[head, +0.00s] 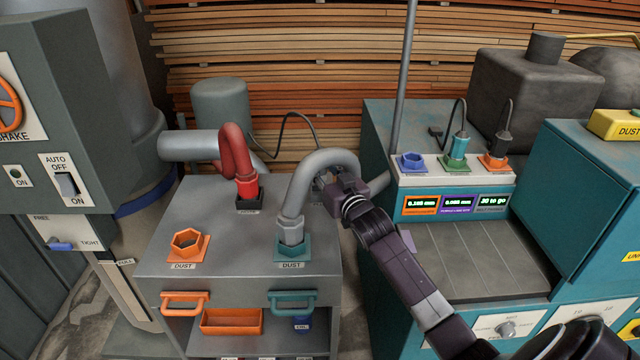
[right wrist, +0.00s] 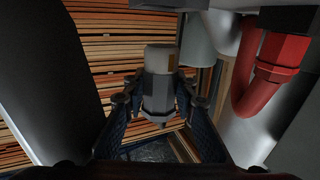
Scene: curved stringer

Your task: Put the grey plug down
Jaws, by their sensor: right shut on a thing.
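In the right wrist view, a grey faceted plug (right wrist: 157,98) with a pale cylindrical end (right wrist: 159,59) sits between the fingers of my right gripper (right wrist: 159,103), which is shut on it. In the head view my right gripper (head: 328,182) is at the right side of an arched grey hose (head: 318,163), above the cabinet's back right corner. The held plug is mostly hidden there. Whether it joins that hose, I cannot tell. The hose's near end (head: 291,230) stands upright at a teal DUST socket (head: 296,254). My left gripper is not in view.
An open orange DUST socket (head: 185,246) and a red hose plug (head: 247,188) are on the grey cabinet top (head: 222,225), with bare metal between. The red hose (right wrist: 245,100) is also close in the wrist view. A teal machine (head: 375,130) with small sockets stands right.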

